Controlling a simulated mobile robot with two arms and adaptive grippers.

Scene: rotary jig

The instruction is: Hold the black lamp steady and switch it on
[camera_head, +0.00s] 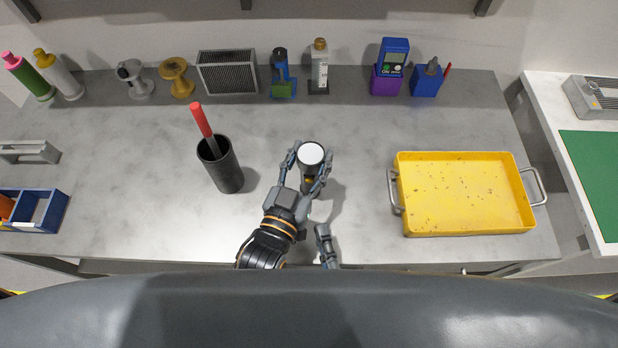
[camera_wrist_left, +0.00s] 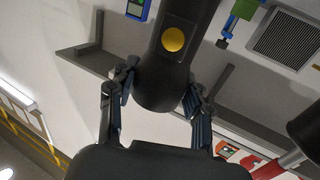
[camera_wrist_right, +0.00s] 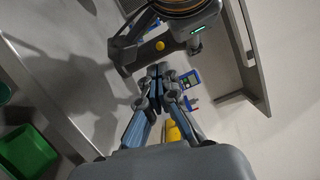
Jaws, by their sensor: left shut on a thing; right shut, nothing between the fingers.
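The black lamp (camera_head: 311,153) stands in the middle of the grey bench, with its round white top facing up in the head view. My left gripper (camera_head: 309,164) is shut around its body. In the left wrist view the black body (camera_wrist_left: 165,75) sits between the fingers (camera_wrist_left: 160,84), and a round yellow button (camera_wrist_left: 173,39) shows on it. My right gripper (camera_head: 323,231) is shut and empty, near the bench's front edge and apart from the lamp. In the right wrist view its closed fingertips (camera_wrist_right: 158,72) are just below the yellow button (camera_wrist_right: 160,45) in the picture.
A black cup (camera_head: 222,168) with a red-handled tool (camera_head: 201,119) stands left of the lamp. A yellow tray (camera_head: 465,195) lies to the right. Several bottles and devices line the back, including a grey vented box (camera_head: 227,73). Bench space between lamp and tray is clear.

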